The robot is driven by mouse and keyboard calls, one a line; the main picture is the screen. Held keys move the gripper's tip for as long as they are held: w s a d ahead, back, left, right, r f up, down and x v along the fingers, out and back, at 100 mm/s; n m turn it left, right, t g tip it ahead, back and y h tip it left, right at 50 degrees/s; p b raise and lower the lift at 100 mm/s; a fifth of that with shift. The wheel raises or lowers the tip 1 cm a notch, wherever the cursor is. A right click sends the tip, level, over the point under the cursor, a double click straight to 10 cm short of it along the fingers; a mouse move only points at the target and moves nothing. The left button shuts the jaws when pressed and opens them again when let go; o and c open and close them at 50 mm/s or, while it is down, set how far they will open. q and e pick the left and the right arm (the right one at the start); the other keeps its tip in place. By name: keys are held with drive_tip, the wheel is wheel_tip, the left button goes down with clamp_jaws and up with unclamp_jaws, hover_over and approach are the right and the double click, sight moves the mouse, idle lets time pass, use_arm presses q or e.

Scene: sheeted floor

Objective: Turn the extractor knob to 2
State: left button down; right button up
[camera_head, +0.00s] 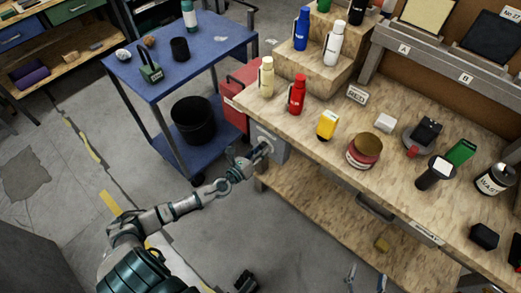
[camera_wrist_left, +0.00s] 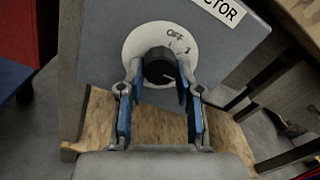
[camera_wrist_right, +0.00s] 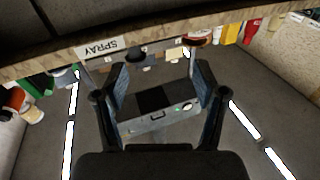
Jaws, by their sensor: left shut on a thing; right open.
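The extractor knob (camera_wrist_left: 160,66) is a round black knob on a white dial (camera_wrist_left: 136,44). OFF shows at the dial's top and 1 at its upper right; no 2 is readable. The dial is on a grey box (camera_head: 271,144) at the bench's left end, labelled "...CTOR" in the left wrist view. My left gripper (camera_head: 262,150) is shut on the knob, one finger at each side; it also shows in the left wrist view (camera_wrist_left: 159,78). The knob's pointer direction is unclear. My right gripper (camera_wrist_right: 156,75) is open and empty, below the bench front in the head view (camera_head: 366,280).
A red container (camera_head: 240,84) is behind the box. The floor by my left arm is clear.

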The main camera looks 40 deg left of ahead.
use_arm(q)
drive_tip(key=shift+a+n, duration=0.15)
drive_tip(key=shift+n, duration=0.65)
drive_tip(key=shift+d+r+n, duration=0.2)
drive_tip(key=shift+n, duration=0.1)
use_arm(e)
drive_tip(key=shift+d+r+t, duration=0.35)
drive_tip(key=shift+r+t, duration=0.05)
drive_tip(key=shift+t, duration=0.1)
use_arm(q)
drive_tip(key=shift+w+a, duration=0.1)
use_arm(e)
drive_tip(key=shift+a, duration=0.15)
use_arm(q)
drive_tip(key=c, duration=0.9)
unclamp_jaws()
drive_tip(key=shift+a+f, duration=0.1)
drive_tip(key=shift+o, duration=0.7)
drive_tip(key=shift+a, duration=0.1)
drive_tip(key=shift+s+d+f, duration=0.1)
drive_tip(key=shift+s+d, duration=0.15)
drive_tip(key=s+a, duration=0.1)
drive_tip(key=s, duration=1)
drive_tip(key=shift+s, duration=0.25)
